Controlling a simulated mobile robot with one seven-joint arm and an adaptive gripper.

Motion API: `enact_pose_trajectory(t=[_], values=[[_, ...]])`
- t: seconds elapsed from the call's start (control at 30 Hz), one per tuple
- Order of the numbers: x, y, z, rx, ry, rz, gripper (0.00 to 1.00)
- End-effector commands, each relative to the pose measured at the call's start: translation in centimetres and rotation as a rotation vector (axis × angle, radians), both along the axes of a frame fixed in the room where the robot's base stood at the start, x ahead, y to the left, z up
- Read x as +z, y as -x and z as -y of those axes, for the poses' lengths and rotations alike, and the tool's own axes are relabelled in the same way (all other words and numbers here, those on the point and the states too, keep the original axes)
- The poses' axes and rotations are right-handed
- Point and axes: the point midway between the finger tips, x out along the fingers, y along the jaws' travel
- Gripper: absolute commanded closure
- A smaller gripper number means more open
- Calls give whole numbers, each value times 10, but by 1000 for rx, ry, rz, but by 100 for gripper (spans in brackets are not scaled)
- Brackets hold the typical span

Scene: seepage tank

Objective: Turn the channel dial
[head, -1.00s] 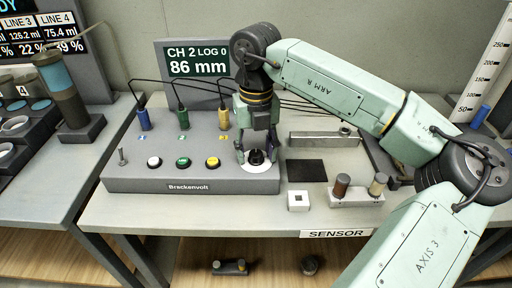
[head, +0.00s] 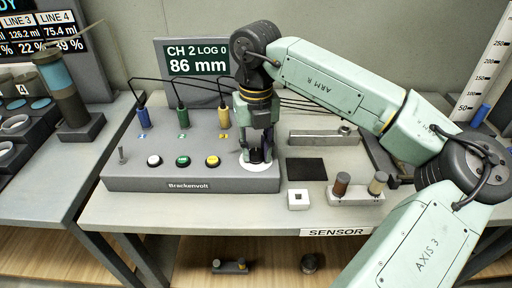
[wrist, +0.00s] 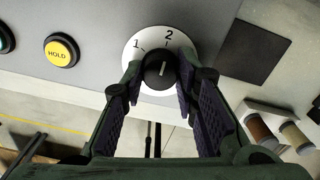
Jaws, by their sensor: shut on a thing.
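The channel dial (wrist: 160,70) is a black knob with a white pointer line on a white disc marked 1 and 2. It sits at the right end of the grey Brackenvolt box (head: 140,184). My gripper (wrist: 160,82) is over the dial, with one finger on each side of the knob, and is shut on it. In the head view the gripper (head: 257,156) points down and mostly hides the dial. The display (head: 194,62) behind the box reads CH 2, LOG 0, 86 mm.
White, green and yellow HOLD (wrist: 61,51) buttons lie left of the dial. Blue, green and yellow plugs with cables stand behind them. A black pad (head: 307,170), a white square block (head: 298,200) and a holder with two cylinders (head: 356,195) are to the right.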

Motion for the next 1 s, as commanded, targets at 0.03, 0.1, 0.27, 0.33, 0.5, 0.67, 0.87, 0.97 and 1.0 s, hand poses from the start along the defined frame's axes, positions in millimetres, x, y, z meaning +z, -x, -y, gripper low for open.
enact_pose_trajectory(t=[0.03, 0.1, 0.27, 0.33, 0.5, 0.67, 0.87, 0.97, 1.0], values=[[0, 0, 0, 5, 0, 0, 100], [-1, 0, 0, 18, 1, 0, 100], [-2, 0, 0, 80, 2, 1, 100], [-2, 0, 0, 123, 2, 1, 100], [-3, 0, 0, 257, 1, 1, 100], [-2, 0, 0, 409, 1, 1, 100], [-2, 0, 0, 598, 0, 1, 100], [-1, 0, 0, 688, 0, 1, 100], [-1, 0, 0, 723, 0, 1, 100]])
